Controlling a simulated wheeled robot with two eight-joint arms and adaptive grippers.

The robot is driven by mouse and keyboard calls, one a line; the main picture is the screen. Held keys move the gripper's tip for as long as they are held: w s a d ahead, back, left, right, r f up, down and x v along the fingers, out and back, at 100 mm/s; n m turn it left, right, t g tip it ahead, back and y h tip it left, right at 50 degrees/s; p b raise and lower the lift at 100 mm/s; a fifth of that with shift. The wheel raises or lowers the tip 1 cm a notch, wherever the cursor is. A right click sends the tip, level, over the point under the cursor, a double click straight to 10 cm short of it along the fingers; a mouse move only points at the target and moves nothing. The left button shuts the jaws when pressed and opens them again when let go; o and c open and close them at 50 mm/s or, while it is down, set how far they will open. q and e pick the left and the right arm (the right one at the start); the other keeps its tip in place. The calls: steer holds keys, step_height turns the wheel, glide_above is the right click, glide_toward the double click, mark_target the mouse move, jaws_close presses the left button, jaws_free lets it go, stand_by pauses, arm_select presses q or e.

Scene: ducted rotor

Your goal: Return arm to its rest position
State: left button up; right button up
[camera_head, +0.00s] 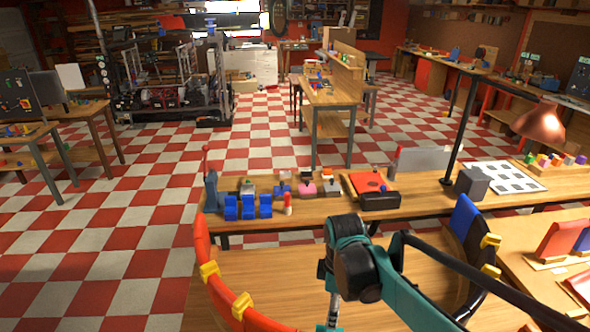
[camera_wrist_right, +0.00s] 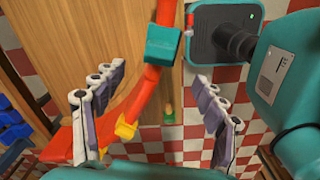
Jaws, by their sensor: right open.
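My right arm (camera_head: 375,275), teal and black, reaches in from the lower right over the front table. A curved duct ring with a red-orange segment (camera_head: 225,285) and yellow clips lies around the table's left side. A blue segment (camera_head: 466,216) with a yellow clip stands on the right. In the right wrist view, a red ring section (camera_wrist_right: 150,90) passes beyond and between the fingers. My left gripper is not in view.
A wooden bench (camera_head: 420,195) behind holds blue blocks (camera_head: 248,207), a red plate (camera_head: 368,182), a dark grey box (camera_head: 472,185) and a black lamp pole (camera_head: 460,130). Red and blue panels (camera_head: 558,238) stand on the right table. Checkered floor is open at left.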

arm_select(q)
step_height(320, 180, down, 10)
steer(key=b, duration=0.9)
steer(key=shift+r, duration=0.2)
arm_select(e)
steer(key=s+d+f+m+t, duration=0.4)
steer(key=s+f+m+t, duration=0.3)
steer(key=s+m, duration=0.3)
steer(key=f+m, duration=0.1)
steer(key=m, duration=0.3)
steer(key=shift+d+m, duration=0.3)
steer(key=shift+m, duration=0.1)
steer(key=shift+s, duration=0.1)
steer(key=shift+f, duration=0.1)
